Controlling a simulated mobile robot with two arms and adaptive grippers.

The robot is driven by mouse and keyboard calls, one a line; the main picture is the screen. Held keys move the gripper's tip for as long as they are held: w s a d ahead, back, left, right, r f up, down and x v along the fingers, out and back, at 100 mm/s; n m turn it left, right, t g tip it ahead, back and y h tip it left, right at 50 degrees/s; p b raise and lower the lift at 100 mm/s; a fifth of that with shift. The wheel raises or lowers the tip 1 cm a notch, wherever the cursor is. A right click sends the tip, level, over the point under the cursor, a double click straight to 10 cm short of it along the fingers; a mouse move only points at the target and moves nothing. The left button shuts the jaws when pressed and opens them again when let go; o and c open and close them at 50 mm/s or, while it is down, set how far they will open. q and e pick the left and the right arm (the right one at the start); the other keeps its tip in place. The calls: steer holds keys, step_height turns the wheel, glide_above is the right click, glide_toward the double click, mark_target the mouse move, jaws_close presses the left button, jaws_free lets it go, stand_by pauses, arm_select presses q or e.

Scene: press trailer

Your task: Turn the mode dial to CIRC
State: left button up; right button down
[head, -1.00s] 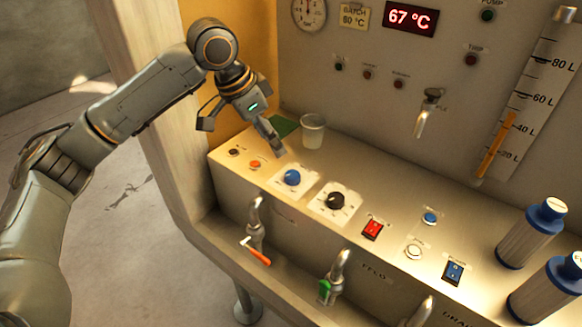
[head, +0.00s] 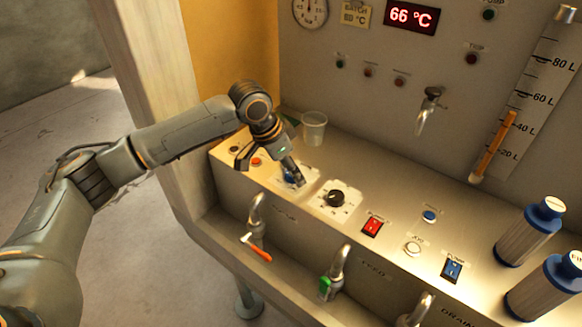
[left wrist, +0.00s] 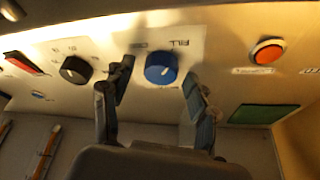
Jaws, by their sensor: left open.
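The blue dial (head: 288,179) sits on a white plate on the sloped panel and is partly hidden by my gripper in the head view. In the left wrist view the blue dial (left wrist: 161,69) shows in full, with FILL and another, blurred word printed beside it, upside down. I take it to be the mode dial. My left gripper (left wrist: 157,80) is open, with one finger on each side of the dial; I cannot tell if either touches it. In the head view the left gripper (head: 270,172) is over the panel's left part. My right gripper is not in view.
A black dial (head: 335,198) stands just right of the blue one, then a red rocker switch (head: 372,227). An orange button (head: 257,161) is close on the left. A clear cup (head: 314,128) stands behind. Taps (head: 257,215) project below the panel's front.

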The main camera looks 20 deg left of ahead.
arm_select(q)
steer(key=c, duration=1.2)
steer(key=shift+o, duration=0.2)
steer(key=shift+r+n+p, duration=0.15)
steer(key=shift+n+p, duration=0.15)
steer(key=shift+p, duration=0.4)
steer(key=n+y+p, duration=0.1)
steer(key=n+p, duration=0.2)
steer(key=p, duration=0.2)
steer(key=n+y+p, duration=0.1)
steer(key=n+p, duration=0.3)
steer(key=p, duration=0.1)
steer(key=n+t+y+p, duration=0.1)
steer(key=n+y+p, duration=0.1)
steer(key=p, duration=0.3)
steer(key=shift+s+d+n+p, duration=0.15)
steer(key=shift+d+n+p, duration=0.2)
steer(key=shift+n, duration=0.45)
steer(key=shift+n+y+p, duration=0.5)
steer(key=shift+n+p, duration=0.55)
steer(key=shift+n, duration=0.35)
steer(key=shift+f, duration=0.2)
steer(key=o, duration=1.2)
steer(key=shift+c, duration=0.2)
steer(key=shift+r, duration=0.15)
steer(key=v, duration=1.1)
steer(key=shift+d+r, duration=0.15)
steer(key=shift+r, duration=0.2)
